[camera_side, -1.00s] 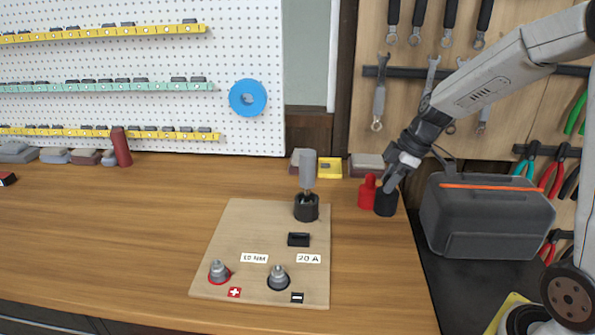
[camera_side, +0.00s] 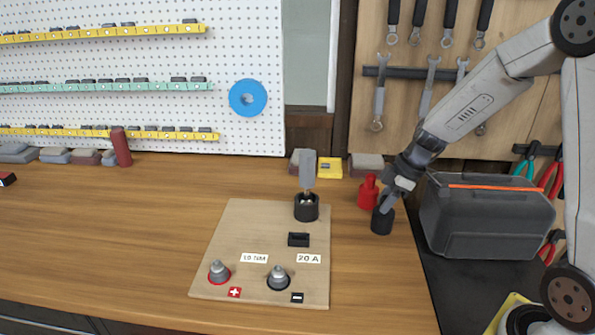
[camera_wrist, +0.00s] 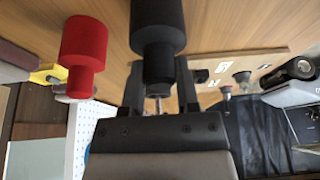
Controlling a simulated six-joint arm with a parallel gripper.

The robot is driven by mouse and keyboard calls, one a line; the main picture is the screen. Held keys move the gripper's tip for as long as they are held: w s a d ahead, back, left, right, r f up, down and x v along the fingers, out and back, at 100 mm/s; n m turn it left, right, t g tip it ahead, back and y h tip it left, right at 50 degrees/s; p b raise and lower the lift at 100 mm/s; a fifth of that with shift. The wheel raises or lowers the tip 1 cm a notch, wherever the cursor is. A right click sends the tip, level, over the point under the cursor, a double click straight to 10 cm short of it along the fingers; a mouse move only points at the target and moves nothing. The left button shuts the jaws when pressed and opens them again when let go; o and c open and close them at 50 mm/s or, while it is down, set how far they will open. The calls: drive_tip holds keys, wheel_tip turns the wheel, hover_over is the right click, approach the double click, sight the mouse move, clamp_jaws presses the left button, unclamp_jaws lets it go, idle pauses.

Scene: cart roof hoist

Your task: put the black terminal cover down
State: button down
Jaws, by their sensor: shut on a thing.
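The black terminal cover (camera_side: 381,222) is upright at the right end of the wooden bench, just in front of the red cover (camera_side: 368,191). My gripper (camera_side: 387,204) points down and is shut on its narrow upper part. In the wrist view, the black cover (camera_wrist: 157,28) sits between the two fingers (camera_wrist: 160,88), with the red cover (camera_wrist: 84,45) apart at the left. I cannot tell whether the black cover's base touches the bench. The board (camera_side: 233,228) has two terminals, the plus one (camera_side: 219,270) ringed red and the minus one (camera_side: 278,277) ringed black.
A grey-handled tool (camera_side: 307,172) stands in a black holder (camera_side: 306,207) on the board. A dark toolbox (camera_side: 486,217) is close to my gripper's right. A yellow block (camera_side: 330,167) lies behind. Bare bench lies between the board and the black cover.

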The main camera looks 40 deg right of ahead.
drive_tip(key=shift+f, duration=0.15)
drive_tip(key=shift+c, duration=1.7)
unclamp_jaws()
drive_tip(key=v, duration=1.2)
drive_tip(key=shift+r, duration=0.2)
drive_tip(key=shift+f, duration=0.1)
